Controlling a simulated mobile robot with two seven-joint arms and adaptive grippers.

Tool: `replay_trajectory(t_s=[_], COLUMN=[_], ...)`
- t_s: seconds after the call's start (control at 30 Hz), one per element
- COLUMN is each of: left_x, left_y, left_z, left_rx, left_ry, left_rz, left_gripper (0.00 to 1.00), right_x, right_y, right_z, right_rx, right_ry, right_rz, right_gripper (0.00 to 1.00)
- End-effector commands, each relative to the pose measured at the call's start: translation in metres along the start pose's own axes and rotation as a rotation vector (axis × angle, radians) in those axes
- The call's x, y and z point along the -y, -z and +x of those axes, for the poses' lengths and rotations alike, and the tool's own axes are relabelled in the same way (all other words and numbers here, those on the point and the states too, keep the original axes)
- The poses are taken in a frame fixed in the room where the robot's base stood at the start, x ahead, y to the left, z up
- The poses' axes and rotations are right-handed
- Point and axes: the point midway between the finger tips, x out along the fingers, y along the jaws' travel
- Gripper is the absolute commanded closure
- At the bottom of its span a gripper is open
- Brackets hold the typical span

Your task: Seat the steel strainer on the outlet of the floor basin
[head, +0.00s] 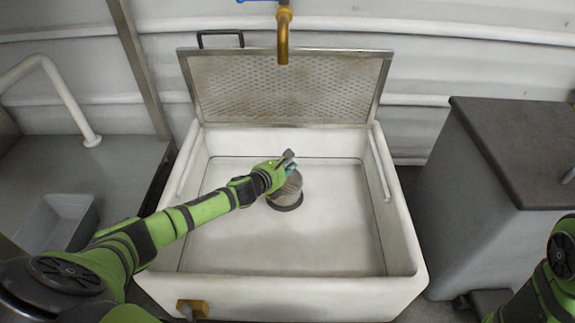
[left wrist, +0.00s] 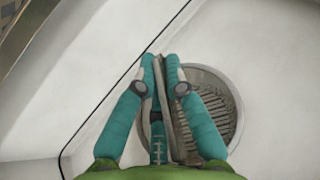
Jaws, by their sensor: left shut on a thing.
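The steel strainer (head: 288,190) is a round grey-brown piece with a meshed or slotted face, low in the middle of the white floor basin (head: 405,235). In the left wrist view the strainer (left wrist: 222,92) shows a pale rim and dark slots behind the fingers. My left gripper (head: 285,162) is at the strainer's upper left edge. In the left wrist view its teal fingers (left wrist: 165,72) are shut on a thin grey part of the strainer. A dark ring shows at the strainer's lower edge; the outlet is otherwise hidden, and I cannot tell whether the strainer touches it.
A perforated lid (head: 285,90) stands raised at the basin's back, below a brass tap (head: 283,40). A grey bin (head: 520,150) stands right of the basin. A grey tub (head: 58,222) lies at left. The basin floor around the strainer is clear.

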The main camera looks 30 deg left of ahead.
Motion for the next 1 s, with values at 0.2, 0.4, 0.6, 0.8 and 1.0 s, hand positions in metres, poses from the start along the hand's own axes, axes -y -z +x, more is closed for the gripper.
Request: replay_trajectory(t_s=[0.2, 0.4, 0.6, 0.8, 1.0], left_x=[0.0001, 0.0002, 0.0001, 0.0001, -0.0004], left_y=[0.0058, 0.0053, 0.0053, 0.0057, 0.0067], left_z=[0.0028, 0.0026, 0.0025, 0.0025, -0.0021], left_rx=[0.001, 0.001, 0.001, 0.001, -0.001], left_ry=[0.001, 0.001, 0.000, 0.000, 0.000], left_rz=[0.000, 0.000, 0.000, 0.000, 0.001], left_gripper=[1.00, 1.00, 0.61, 0.61, 0.61], right_x=[0.0007, 0.0006, 0.0006, 0.0006, 0.0011], right_y=[0.0012, 0.0011, 0.0012, 0.0013, 0.0011], right_z=[-0.0043, -0.0039, -0.0039, -0.0039, -0.0043], right_rx=[0.000, 0.000, 0.000, 0.000, 0.001], right_ry=[0.000, 0.000, 0.000, 0.000, 0.001], right_rz=[0.000, 0.000, 0.000, 0.000, 0.002], right_gripper=[1.00, 1.00, 1.00, 1.00, 1.00])
